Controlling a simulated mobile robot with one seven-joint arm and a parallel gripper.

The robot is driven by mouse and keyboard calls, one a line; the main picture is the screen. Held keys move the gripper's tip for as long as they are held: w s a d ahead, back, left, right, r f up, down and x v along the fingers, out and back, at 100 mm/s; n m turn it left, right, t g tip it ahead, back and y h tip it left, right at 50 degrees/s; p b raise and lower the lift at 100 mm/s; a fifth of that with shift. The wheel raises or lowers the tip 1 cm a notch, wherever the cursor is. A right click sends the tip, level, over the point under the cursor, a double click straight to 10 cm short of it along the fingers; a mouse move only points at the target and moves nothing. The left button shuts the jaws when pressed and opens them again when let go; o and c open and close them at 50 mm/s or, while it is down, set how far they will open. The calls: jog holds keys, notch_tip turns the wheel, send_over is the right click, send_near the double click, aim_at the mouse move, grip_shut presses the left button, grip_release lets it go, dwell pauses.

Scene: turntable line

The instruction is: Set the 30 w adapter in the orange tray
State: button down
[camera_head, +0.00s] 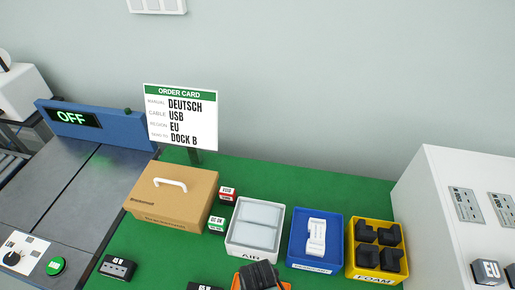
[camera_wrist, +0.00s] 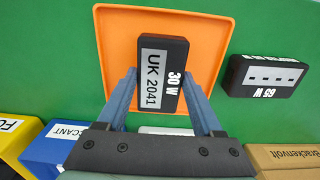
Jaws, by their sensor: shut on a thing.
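The 30 W adapter (camera_wrist: 160,70) is a black block with a white "UK 2041" label, in the middle of the wrist view. My gripper (camera_wrist: 159,82) is shut on it, with one blue-grey finger on each side. The orange tray (camera_wrist: 115,35) lies behind the adapter in that view, and the adapter is within its outline. I cannot tell whether the adapter touches the tray floor. In the head view the orange tray (camera_head: 286,285) shows only as edges at the bottom, mostly hidden by my dark gripper (camera_head: 259,276).
A black 65 W adapter (camera_wrist: 265,76) lies right of the tray in the wrist view. In the head view, a white bin (camera_head: 231,240), a blue bin (camera_head: 293,245) and a yellow bin (camera_head: 351,262) stand behind the tray. A cardboard box (camera_head: 145,205) stands left. Green table is bare behind the bins.

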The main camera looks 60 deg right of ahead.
jog(key=shift+f, duration=0.2)
jog(key=shift+c, duration=0.2)
grip_release()
jog(key=shift+r, duration=0.1)
notch_tip(320, 180, up, 12)
jog(key=p, duration=0.1)
jog(key=shift+r, duration=0.15)
